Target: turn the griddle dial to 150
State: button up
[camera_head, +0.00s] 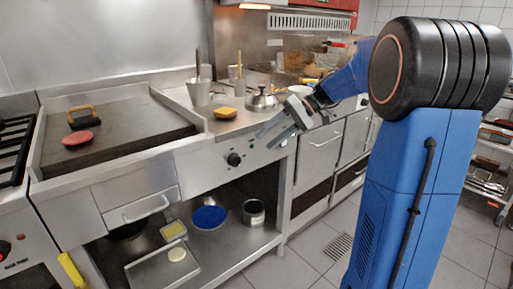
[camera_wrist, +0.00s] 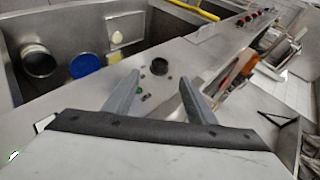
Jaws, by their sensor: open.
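The griddle dial (camera_head: 234,159) is a round black knob on the steel front panel, right of the griddle plate (camera_head: 130,115). It also shows in the wrist view (camera_wrist: 159,67), just beyond and between my fingertips. My gripper (camera_head: 267,138) is open and empty, in front of the panel and to the right of the dial in the head view. In the wrist view my gripper (camera_wrist: 160,80) has its two grey fingers spread apart, with the dial between their tips in the picture. The dial's marks and setting are too small to read.
A red patty (camera_head: 77,138) and a black press (camera_head: 84,119) lie on the griddle. A steel pot with a lid (camera_head: 261,101) and a yellow sponge-like block (camera_head: 225,112) stand on the counter.

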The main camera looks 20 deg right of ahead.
jog(key=shift+v, duration=2.65)
jog(key=shift+a+f, duration=0.1)
jog(key=s+a+f+m+h, duration=0.1)
jog(key=s+a+f+h, duration=0.2)
jog(key=s, duration=0.5)
jog(key=s+a+f+h, duration=0.2)
jog(key=s+a+f, duration=0.1)
jog(key=s, duration=0.5)
jog(key=s+a+f+m+h, duration=0.1)
jog(key=s+a+f+h, duration=0.2)
jog(key=s, duration=0.4)
jog(key=s+d+f+t+h, duration=0.1)
jog(key=s+f+t+h, duration=0.1)
jog(key=s+f, duration=0.3)
jog(key=s, duration=0.3)
jog(key=shift+s+d+f+t, duration=0.15)
jog(key=shift+s+f+t, duration=0.15)
jog(key=shift+t, duration=0.1)
